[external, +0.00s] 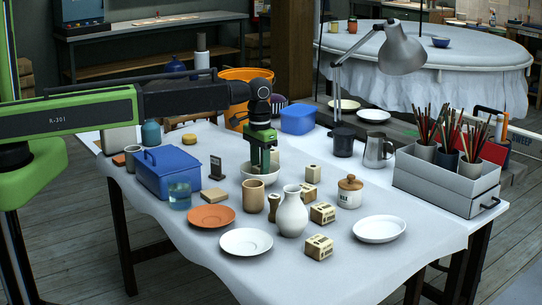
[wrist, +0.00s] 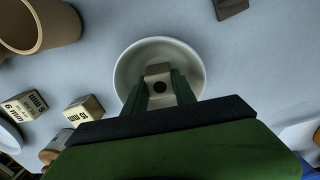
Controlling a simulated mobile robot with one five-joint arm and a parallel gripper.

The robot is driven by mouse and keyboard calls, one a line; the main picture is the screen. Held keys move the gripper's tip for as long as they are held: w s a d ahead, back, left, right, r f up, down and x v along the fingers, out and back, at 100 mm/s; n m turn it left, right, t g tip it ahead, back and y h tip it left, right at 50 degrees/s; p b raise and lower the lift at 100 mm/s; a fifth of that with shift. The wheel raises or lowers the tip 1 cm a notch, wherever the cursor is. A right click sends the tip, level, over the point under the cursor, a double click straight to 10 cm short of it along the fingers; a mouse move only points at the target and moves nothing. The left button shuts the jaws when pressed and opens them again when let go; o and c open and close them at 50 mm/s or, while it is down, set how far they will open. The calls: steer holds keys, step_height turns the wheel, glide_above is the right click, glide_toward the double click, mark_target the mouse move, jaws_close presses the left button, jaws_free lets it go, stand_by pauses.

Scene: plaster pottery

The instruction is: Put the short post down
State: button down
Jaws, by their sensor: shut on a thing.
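The short post (wrist: 158,70) is a small beige block with a dark round hole in the face toward me. In the wrist view it sits between the two green fingers of my gripper (wrist: 160,90), which is shut on it. Behind it is a white bowl (wrist: 128,68). In the external view my gripper (external: 264,160) points straight down over the white bowl (external: 260,180), and the fingers mostly hide the post. I cannot tell whether the post touches the bowl.
A beige block (external: 313,174), wooden printed blocks (external: 322,213), a tan cup (external: 253,196) and a white vase (external: 292,215) stand close around. A blue box (external: 168,174) is to the left. Bare cloth lies at the front right, past the white plate (external: 380,229).

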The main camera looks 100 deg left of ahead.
steer(key=shift+f, duration=0.1)
steer(key=c, duration=1)
jaws_free()
step_height(320, 180, up, 12)
steer(key=p, duration=1.2)
steer(key=shift+r, duration=0.2)
